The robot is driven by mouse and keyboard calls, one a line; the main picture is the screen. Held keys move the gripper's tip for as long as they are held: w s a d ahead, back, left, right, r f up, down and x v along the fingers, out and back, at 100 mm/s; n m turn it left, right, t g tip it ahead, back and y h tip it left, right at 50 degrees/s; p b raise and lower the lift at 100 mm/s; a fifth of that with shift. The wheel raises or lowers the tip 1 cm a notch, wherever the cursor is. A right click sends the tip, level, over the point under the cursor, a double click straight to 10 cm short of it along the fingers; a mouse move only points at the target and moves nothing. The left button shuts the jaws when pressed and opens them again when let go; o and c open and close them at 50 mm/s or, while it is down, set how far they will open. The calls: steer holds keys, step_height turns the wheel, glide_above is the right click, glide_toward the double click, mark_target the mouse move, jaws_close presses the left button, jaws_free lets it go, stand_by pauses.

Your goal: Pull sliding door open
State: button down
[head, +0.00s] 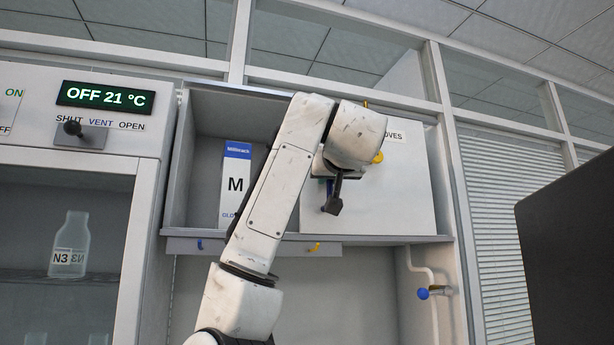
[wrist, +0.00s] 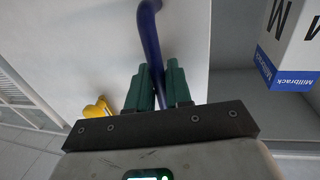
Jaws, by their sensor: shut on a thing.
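A white sliding door panel (head: 400,190) covers the right part of a grey wall cabinet (head: 183,165). Its label is partly hidden by my arm; "OVES" shows. The left part of the cabinet is open. In the wrist view, a dark blue bar handle (wrist: 150,35) stands out from the pale door (wrist: 75,45). The two green fingers of my gripper (wrist: 160,88) are shut on this handle, one on each side. In the head view, my arm hides most of the gripper and handle.
A white and blue box marked M (head: 236,180) stands in the cabinet's open left part; it also shows in the wrist view (wrist: 290,50). A yellow knob (head: 377,157) shows beside my wrist. A glass-fronted unit (head: 145,220) is left, a dark panel (head: 570,250) right.

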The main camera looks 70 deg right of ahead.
steer(key=shift+s+d, duration=0.25)
steer(key=shift+s, duration=0.05)
steer(key=c, duration=1.2)
jaws_free()
steer(key=shift+a, duration=0.1)
steer(key=b+v, duration=0.3)
steer(key=v, duration=0.7)
steer(key=shift+s+a, duration=0.1)
steer(key=shift+a, duration=0.2)
